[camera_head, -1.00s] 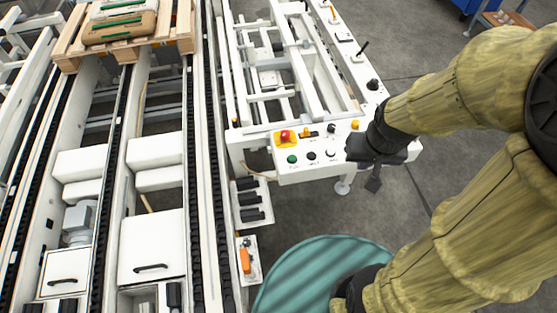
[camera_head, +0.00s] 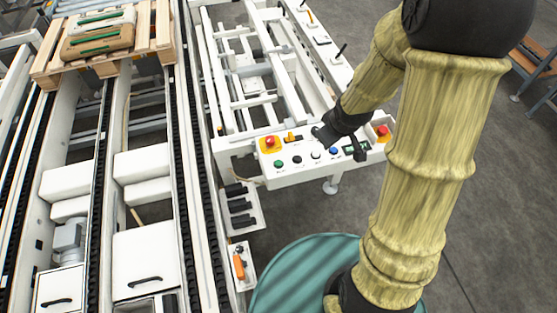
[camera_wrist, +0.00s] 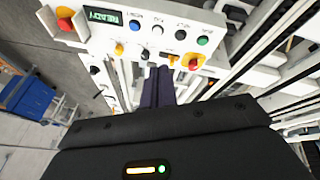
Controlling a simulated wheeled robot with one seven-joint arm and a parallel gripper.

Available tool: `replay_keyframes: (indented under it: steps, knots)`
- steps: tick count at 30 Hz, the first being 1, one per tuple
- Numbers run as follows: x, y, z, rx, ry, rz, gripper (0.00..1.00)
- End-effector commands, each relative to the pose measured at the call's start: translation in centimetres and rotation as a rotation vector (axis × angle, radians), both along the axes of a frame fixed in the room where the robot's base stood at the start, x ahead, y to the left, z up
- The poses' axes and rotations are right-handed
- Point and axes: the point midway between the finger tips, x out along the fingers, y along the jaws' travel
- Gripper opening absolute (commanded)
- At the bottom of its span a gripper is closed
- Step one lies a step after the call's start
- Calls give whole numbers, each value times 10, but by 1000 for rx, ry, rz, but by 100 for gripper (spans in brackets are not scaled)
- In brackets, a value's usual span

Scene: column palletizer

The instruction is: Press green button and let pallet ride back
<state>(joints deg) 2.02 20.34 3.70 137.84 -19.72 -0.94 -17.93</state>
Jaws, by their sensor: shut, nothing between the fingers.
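The green button (camera_head: 278,164) is at the left end of the front row on the white control panel (camera_head: 300,178). It also shows in the wrist view (camera_wrist: 203,40), right of my gripper's fingers.
Black, white and blue buttons sit beside the green one. Red emergency stops stand at the panel's left (camera_head: 269,143) and right (camera_head: 382,131). A display (camera_wrist: 103,16) reads READY. The chain conveyor's near stretch (camera_head: 182,180) is free of pallets.

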Motion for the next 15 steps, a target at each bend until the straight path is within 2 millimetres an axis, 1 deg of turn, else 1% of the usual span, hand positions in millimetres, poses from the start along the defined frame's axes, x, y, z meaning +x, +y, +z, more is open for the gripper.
replay_keyframes:
  steps: [1,3,7,9,12,15]
  knots:
    - [13,6,-9,-9,-15,92,0]
    - [30,18,-22,-17,-51,229,0]
    - [53,43,-49,-11,-125,473,0]
    - [62,59,-63,3,-170,600,0]
    - [70,82,-83,34,-244,774,0]
    - [72,105,-99,72,-320,918,0]
